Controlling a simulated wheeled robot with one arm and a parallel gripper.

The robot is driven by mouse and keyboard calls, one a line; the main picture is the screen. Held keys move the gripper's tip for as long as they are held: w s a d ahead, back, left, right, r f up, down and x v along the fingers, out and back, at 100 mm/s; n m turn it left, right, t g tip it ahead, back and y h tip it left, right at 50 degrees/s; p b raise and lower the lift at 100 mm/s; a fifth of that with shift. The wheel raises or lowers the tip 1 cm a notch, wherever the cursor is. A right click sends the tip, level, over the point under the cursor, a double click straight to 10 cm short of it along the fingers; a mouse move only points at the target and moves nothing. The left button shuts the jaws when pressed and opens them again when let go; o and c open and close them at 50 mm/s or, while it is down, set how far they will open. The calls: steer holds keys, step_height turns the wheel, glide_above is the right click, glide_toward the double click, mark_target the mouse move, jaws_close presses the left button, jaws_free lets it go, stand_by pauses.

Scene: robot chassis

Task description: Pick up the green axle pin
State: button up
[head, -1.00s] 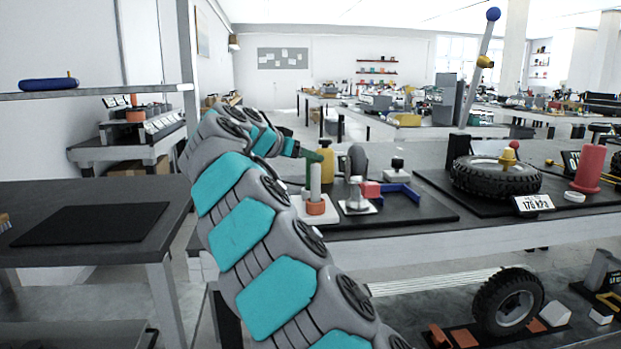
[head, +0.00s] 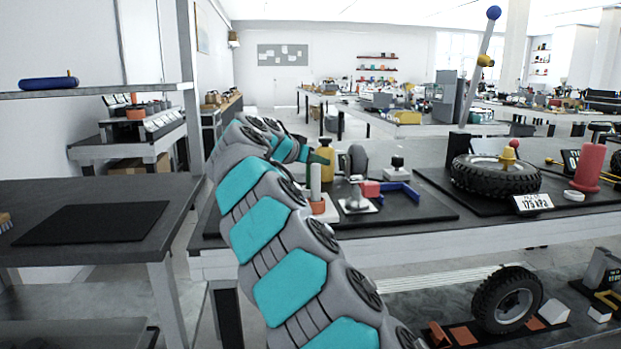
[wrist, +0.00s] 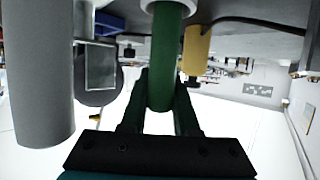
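The green axle pin (wrist: 166,50) is a smooth green cylinder in the upside-down wrist view, with a white collar at its table end. My gripper (wrist: 162,80) has its two dark fingers on either side of the pin's free end, very close to it. I cannot tell whether the fingers touch or grip it. In the head view my gripper (head: 318,158) is small above the near left of the workbench, behind a grey peg, and its fingers are not clear.
A thick grey peg (wrist: 38,70) stands close beside the gripper. A yellow bottle (wrist: 196,50) is on the other side. The grey peg (head: 315,180) in its orange ring, a chrome-coloured part (head: 357,197) and a blue bracket (head: 402,190) crowd the black mat.

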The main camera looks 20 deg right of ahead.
jaws_close()
steer(key=shift+r, duration=0.1)
stand_by(0.3)
